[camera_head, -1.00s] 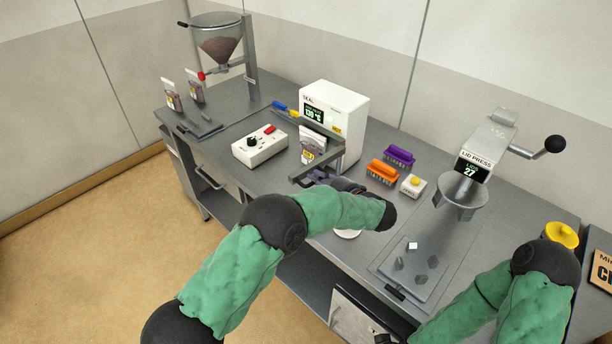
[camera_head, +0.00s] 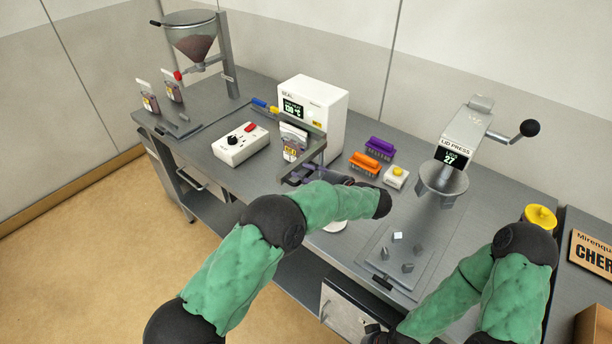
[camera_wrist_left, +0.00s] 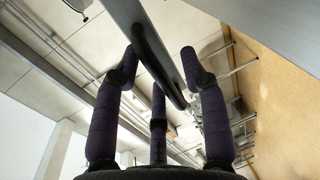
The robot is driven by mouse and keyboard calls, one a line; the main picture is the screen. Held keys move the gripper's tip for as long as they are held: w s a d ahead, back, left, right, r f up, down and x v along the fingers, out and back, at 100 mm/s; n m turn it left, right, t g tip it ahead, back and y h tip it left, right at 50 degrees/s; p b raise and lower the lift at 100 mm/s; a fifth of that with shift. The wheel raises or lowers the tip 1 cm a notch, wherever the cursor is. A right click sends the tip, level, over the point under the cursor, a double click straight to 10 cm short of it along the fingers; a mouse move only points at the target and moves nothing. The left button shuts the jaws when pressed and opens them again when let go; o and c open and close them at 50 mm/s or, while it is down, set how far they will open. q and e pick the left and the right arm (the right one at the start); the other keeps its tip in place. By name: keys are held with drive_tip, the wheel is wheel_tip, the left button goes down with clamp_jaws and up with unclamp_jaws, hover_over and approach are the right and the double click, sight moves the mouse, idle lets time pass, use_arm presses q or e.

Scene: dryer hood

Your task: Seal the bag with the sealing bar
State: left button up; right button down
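A small clear-and-dark bag (camera_head: 290,150) with a yellow label stands upright at the front of the white sealer (camera_head: 322,110). The sealer's display is lit. The metal sealing bar (camera_head: 315,148) reaches out past the bag's right side toward the table's front. My left gripper (camera_head: 312,174) is at the bar's front end, partly hidden by my arm. In the left wrist view, the spread fingers of my left gripper (camera_wrist_left: 157,58) stand either side of the bar's dark handle (camera_wrist_left: 157,55), with a visible gap. My right gripper is mostly out of frame at the bottom; its fingers do not show.
A white control box (camera_head: 238,145) stands left of the bag. The lid press (camera_head: 455,150) stands farther right. Two more bags (camera_head: 150,100) stand at the back left.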

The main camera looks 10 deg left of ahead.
use_arm(q)
drive_tip(key=shift+d, duration=0.1)
drive_tip(key=v, duration=1.2)
drive_tip(key=shift+r, duration=0.1)
